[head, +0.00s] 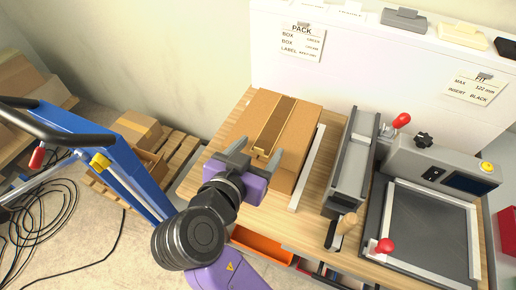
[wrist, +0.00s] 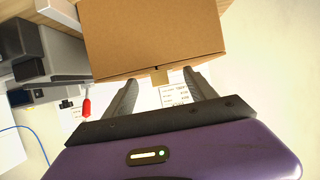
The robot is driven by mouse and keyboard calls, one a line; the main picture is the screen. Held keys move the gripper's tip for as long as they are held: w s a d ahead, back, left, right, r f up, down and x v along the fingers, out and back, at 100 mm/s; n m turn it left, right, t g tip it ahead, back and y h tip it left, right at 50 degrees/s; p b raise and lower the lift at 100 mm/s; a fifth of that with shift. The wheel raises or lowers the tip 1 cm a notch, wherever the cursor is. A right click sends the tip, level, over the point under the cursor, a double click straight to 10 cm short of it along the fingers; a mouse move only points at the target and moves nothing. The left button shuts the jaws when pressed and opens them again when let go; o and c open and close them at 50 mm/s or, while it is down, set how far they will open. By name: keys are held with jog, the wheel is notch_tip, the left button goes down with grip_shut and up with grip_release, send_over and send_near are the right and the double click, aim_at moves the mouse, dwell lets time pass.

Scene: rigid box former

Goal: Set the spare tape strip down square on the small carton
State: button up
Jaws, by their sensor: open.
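The small carton (head: 303,128) is a brown cardboard box on the wooden bench.
A grey fixture (head: 352,165) and a sealing machine (head: 430,215) with red-knobbed levers stand right of the carton. A white wall panel with notes (head: 303,42) is behind. A blue cart (head: 125,165) and a pallet (head: 160,160) are at left.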

jog(key=shift+s, duration=0.1)
jog(key=v, duration=0.7)
jog(key=shift+s+a+r+b, duration=0.15)
jog(key=shift+s+r+b, duration=0.1)
jog(key=shift+b, duration=0.1)
dwell(0.3)
jog(key=w+a+n+t+y, duration=0.1)
jog(key=a+n+t+y, duration=0.2)
jog(key=a+n+y, duration=0.55)
jog(key=s+d+f+m+h, duration=0.2)
jog(key=s+d+f, duration=0.2)
jog(key=s+d, duration=0.8)
jog(key=s+d+f+m+g+h, duration=0.1)
jog(key=s+d+f, duration=0.3)
jog(key=s+d, duration=0.9)
jog(key=d+m+h, duration=0.1)
jog(key=d, duration=0.7)
jog(key=shift+s+d+f, duration=0.2)
jog(key=shift+s+d, duration=0.05)
jog(key=shift+s, duration=0.1)
